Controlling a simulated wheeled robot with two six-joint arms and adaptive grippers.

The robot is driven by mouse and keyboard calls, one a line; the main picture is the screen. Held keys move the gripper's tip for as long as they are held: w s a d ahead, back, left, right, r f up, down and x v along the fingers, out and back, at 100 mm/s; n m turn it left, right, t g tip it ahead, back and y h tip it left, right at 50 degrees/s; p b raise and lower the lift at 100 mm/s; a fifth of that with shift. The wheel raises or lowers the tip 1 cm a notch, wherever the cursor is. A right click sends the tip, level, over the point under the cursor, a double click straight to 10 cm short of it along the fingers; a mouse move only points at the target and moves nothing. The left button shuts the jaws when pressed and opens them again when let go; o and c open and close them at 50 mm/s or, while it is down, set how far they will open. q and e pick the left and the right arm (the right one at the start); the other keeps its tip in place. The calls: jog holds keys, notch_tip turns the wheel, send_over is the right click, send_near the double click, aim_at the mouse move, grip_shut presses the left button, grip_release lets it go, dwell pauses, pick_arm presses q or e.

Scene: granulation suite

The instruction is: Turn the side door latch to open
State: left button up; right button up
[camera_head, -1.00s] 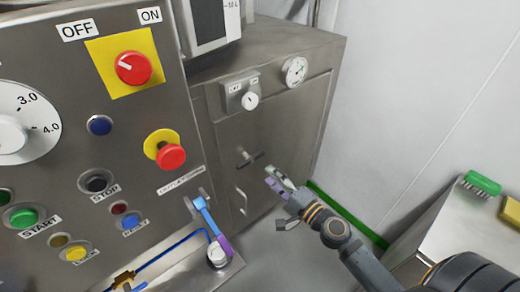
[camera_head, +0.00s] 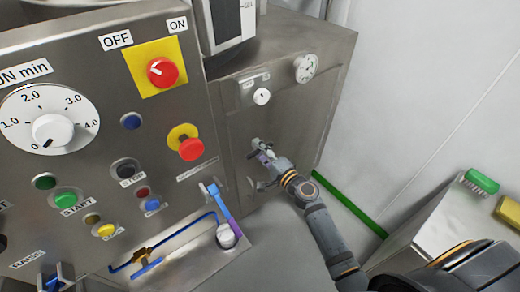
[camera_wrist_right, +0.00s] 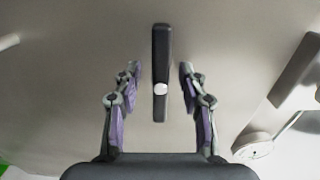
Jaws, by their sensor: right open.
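The side door latch is a dark bar handle (camera_head: 255,146) on the grey metal side door (camera_head: 290,125), right of the control panel. My left gripper is not in view.
A small knob (camera_head: 262,96) and a round gauge (camera_head: 306,67) sit above the latch. The control panel (camera_head: 105,170) with buttons stands left, and a blue lever (camera_head: 216,196) sticks out near its lower right. A side table (camera_head: 450,220) holds a green brush (camera_head: 481,181).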

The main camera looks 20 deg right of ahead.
jog(key=shift+c, duration=0.4)
grip_shut()
